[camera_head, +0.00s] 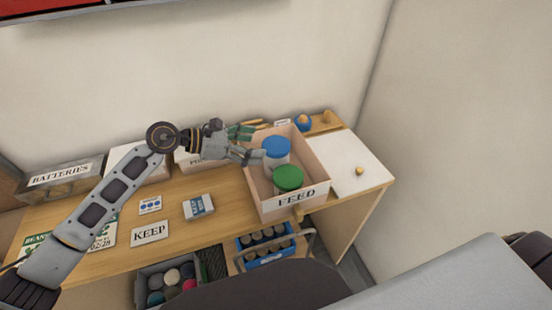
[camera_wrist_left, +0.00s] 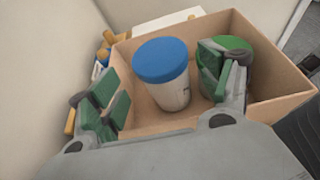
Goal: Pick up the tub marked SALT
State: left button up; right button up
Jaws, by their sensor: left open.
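Two tubs stand upright in an open box marked FEED (camera_head: 263,206). One has a blue lid (camera_head: 276,146) and a pale body, and it also shows in the left wrist view (camera_wrist_left: 161,60). The other has a green lid (camera_head: 288,178); in the left wrist view its green lid (camera_wrist_left: 237,45) is partly behind a finger. I cannot read SALT on either tub. My left gripper (camera_head: 251,145) is open and empty at the box's back left, its fingers spread on either side of the blue-lidded tub in the wrist view. My right gripper is not in view.
A KEEP card (camera_head: 150,233), a small blue and white box (camera_head: 198,207) and a BATTERIES box (camera_head: 62,176) are on the desk. A white board (camera_head: 350,176) lies right of the FEED box. A blue crate of bottles (camera_head: 265,259) is below the front edge. Walls stand behind and right.

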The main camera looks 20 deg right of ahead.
aim_at(265, 147)
pick_arm(q)
jog(key=shift+x, duration=0.8)
jog(key=shift+d+f, duration=0.15)
jog(key=shift+d, duration=0.1)
jog(key=shift+d+f+p, duration=0.15)
jog(key=shift+d+p, duration=0.1)
jog(key=shift+p, duration=0.05)
jog(key=shift+d+f, duration=0.2)
jog(key=shift+d, duration=0.1)
jog(key=shift+p+x, duration=0.35)
jog(key=shift+x, duration=0.55)
jog(key=shift+w+d+f, duration=0.1)
jog(key=shift+d+f, duration=0.1)
jog(key=shift+f, duration=0.1)
jog(key=shift+d+f, duration=0.2)
jog(key=shift+d, duration=0.2)
jog(key=c, duration=1.7)
jog(key=shift+r, duration=0.2)
jog(key=shift+w, duration=0.1)
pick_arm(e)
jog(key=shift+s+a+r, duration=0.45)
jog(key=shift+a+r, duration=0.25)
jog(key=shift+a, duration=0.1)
